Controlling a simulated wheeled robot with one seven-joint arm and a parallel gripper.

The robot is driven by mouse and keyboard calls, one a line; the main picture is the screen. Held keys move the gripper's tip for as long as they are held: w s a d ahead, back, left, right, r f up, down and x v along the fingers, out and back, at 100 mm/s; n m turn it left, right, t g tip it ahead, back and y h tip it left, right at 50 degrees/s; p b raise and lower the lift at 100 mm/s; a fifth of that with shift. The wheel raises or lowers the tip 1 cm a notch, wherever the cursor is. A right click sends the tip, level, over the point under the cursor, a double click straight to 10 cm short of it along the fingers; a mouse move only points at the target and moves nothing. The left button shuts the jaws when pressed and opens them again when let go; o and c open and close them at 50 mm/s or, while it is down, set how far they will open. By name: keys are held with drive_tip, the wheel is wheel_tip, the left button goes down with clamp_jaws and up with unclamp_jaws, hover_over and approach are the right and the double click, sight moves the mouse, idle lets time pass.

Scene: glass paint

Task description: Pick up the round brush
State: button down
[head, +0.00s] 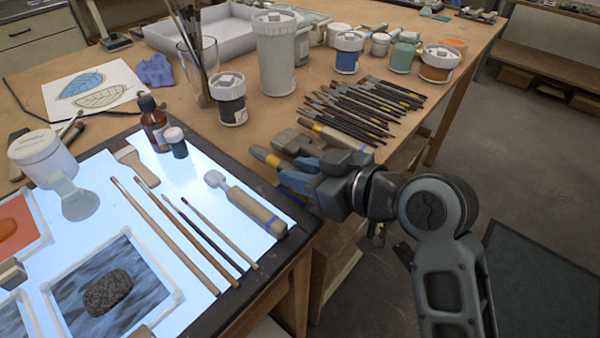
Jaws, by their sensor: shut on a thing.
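My gripper (292,172) is low over the near right edge of the wooden table, beside the light panel. Its jaws are shut on a thick tan-handled tool (262,154) with a yellow band, whose end sticks out to the left. The fingers hide the rest, so I cannot tell whether it is the round brush. Several slim wooden-handled brushes lie on the light panel, among them a long pale one (178,236), a brown one (203,240) and a short one (220,233). My gripper is apart from these.
A wooden-handled tool (250,205) lies on the light panel (200,165). Another thick handle (330,131) lies just behind my gripper, with a row of dark brushes (355,105) beyond. A lidded jar (230,100), a tall white container (277,55) and a glass of brushes (200,75) stand farther back.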

wheel_tip(320, 180, up, 4)
drive_tip(key=s+d+r, duration=0.1)
drive_tip(key=d+r, duration=0.2)
drive_tip(key=d, duration=0.2)
drive_tip(key=s+d+r+b, duration=0.1)
drive_tip(key=d+r, duration=0.2)
drive_tip(key=d, duration=0.3)
drive_tip(key=shift+d+r, duration=0.25)
drive_tip(key=shift+r, duration=0.1)
